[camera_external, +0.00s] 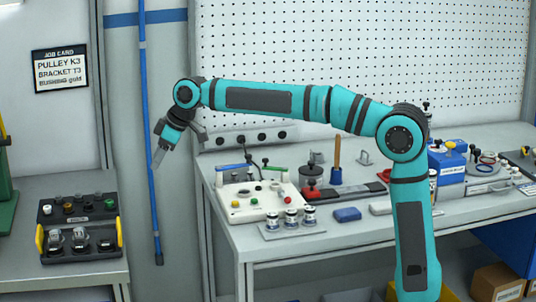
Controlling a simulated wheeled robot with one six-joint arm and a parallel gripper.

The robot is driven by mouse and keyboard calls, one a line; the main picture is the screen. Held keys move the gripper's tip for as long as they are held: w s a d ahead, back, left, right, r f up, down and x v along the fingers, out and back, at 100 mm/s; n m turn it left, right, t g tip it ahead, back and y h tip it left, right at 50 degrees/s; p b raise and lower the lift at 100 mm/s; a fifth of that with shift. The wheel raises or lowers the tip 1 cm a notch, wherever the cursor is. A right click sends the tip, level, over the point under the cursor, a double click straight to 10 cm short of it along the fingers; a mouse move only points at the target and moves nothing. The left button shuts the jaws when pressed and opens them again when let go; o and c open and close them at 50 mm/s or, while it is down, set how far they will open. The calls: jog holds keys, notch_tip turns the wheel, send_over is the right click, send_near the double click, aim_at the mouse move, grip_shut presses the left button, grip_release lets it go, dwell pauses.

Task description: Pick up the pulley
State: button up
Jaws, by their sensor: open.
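I cannot tell for certain which part is the pulley. Candidates are the silver and dark cylindrical parts (291,217) standing in a row on a small plate at the front of the workbench, and the small round parts in the black tray (108,240) with yellow handles on the left table. My gripper (160,157) hangs at the end of the raised teal arm, pointing down, left of the workbench. It is open and nothing shows between its fingers. It is apart from both the tray and the bench parts.
The workbench (350,236) carries a white control box (258,203) with coloured buttons, a wooden-handled tool (337,155) and a blue block (347,214). A blue pole (150,200) stands behind my gripper. A job card (60,69) on the wall reads PULLEY K3.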

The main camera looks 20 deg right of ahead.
jog(key=s+a+f+n+g+h, duration=0.1)
jog(key=s+a+f+n+g, duration=0.2)
jog(key=s+a, duration=0.6)
jog(key=t, duration=0.1)
send_near(100, 245)
jog(key=x, duration=0.8)
jog(key=shift+a+f, duration=0.15)
jog(key=shift+f, duration=0.15)
jog(key=c, duration=0.7)
